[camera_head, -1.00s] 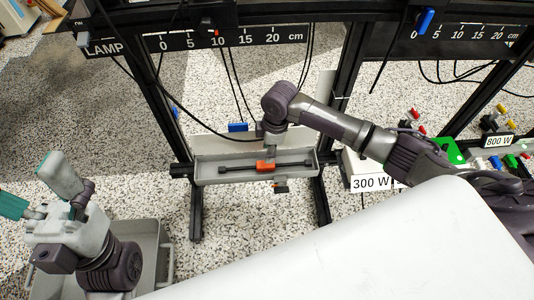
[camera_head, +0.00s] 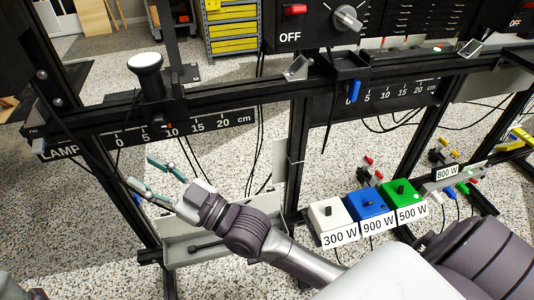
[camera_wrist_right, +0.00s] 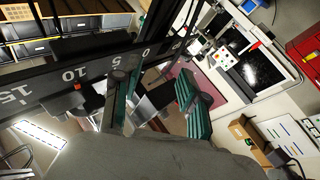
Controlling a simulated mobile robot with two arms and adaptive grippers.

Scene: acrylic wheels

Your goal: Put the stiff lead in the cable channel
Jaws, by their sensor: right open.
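A grey trough (camera_head: 181,258), which looks like the cable channel, is fixed low on the black frame in the head view. A black bar with a thick end (camera_head: 207,246), perhaps the stiff lead, lies in it. My right forearm and wrist hide the trough's right part. My right gripper (camera_head: 141,171) is above and left of the trough, below the left scale. Its two teal fingers are spread with nothing between them. In the right wrist view the fingers (camera_wrist_right: 152,100) are also apart, in front of the scale. My left gripper is out of view.
White, blue (camera_head: 367,207) and green (camera_head: 404,196) boxes stand right of the trough. Thin black cables (camera_head: 260,150) hang from the frame behind my right arm. The left scale rail (camera_head: 180,130) is just above the gripper.

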